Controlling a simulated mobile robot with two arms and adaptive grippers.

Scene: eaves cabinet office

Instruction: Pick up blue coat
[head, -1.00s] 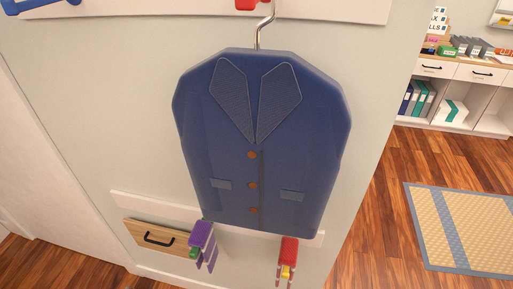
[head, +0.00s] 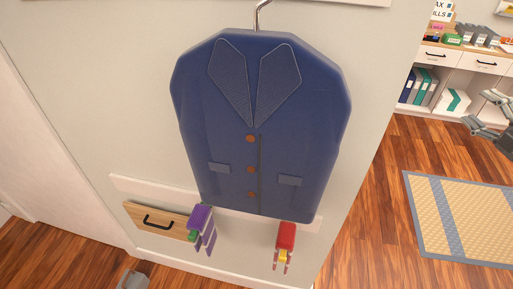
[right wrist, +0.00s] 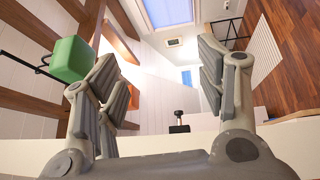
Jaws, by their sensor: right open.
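The blue coat (head: 255,110) hangs upright on a metal hook against the pale wall, in the middle of the head view. It has dark lapels, brown buttons and two pocket flaps. My right gripper (head: 482,110) is at the right edge of the head view, well to the right of the coat and apart from it. In the right wrist view its fingers (right wrist: 160,78) are spread with nothing between them, and the coat is not seen there. A small grey piece at the bottom left of the head view looks like my left gripper (head: 132,280); its fingers cannot be made out.
Below the coat, a purple item (head: 201,218) and a red item (head: 286,236) hang on a rail beside a wooden drawer front (head: 158,221). A striped rug (head: 470,215) and shelves (head: 440,90) are at right. A green block (right wrist: 72,60) shows in the right wrist view.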

